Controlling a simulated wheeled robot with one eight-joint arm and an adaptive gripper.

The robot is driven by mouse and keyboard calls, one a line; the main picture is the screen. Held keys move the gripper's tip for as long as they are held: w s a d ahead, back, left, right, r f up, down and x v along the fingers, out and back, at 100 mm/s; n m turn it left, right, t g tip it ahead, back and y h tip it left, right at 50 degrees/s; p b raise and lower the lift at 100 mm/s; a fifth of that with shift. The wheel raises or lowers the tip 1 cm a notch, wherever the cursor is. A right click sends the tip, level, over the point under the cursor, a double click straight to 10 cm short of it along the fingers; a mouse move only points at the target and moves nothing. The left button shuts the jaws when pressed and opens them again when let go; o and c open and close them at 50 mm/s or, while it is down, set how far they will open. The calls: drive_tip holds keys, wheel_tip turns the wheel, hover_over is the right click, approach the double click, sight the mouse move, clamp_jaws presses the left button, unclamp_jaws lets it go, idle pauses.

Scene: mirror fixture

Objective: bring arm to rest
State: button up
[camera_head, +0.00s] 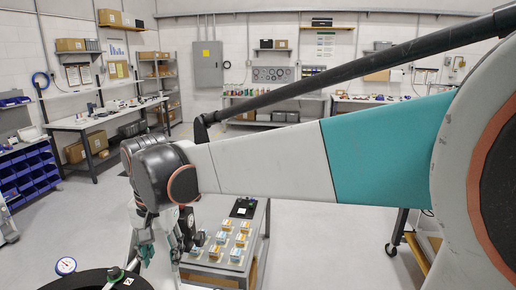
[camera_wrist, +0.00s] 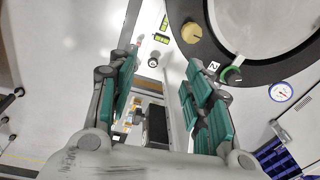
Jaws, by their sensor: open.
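My arm reaches across the head view from the right, with a white and teal link, and bends down at a dark wrist joint. My gripper (camera_head: 161,252) hangs below that joint at the lower left. The wrist view shows its two teal-padded fingers apart with nothing held between them; my gripper (camera_wrist: 162,65) is open. Beside it is the mirror fixture, a white body with a dark ring (camera_head: 88,281), also seen at the upper right of the wrist view (camera_wrist: 228,68). A green knob (camera_wrist: 231,74) and a dial gauge (camera_wrist: 281,92) sit by the ring.
A cart (camera_head: 262,222) carrying several small boxes (camera_head: 225,240) stands close behind my gripper. A workbench (camera_head: 98,120) and blue bins (camera_head: 32,172) are at the left. Another cart (camera_head: 408,235) is partly hidden at the right. Open floor (camera_head: 315,240) lies between the carts.

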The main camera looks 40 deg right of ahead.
drive_tip(key=s+f+n+t+b, duration=0.3)
drive_tip(key=s+f+b, duration=0.3)
drive_tip(key=f, duration=0.3)
drive_tip(key=s+f+n+t+b, duration=0.3)
drive_tip(key=s+f+n+b, duration=0.3)
drive_tip(key=f+b, duration=0.3)
drive_tip(key=shift+f, duration=0.55)
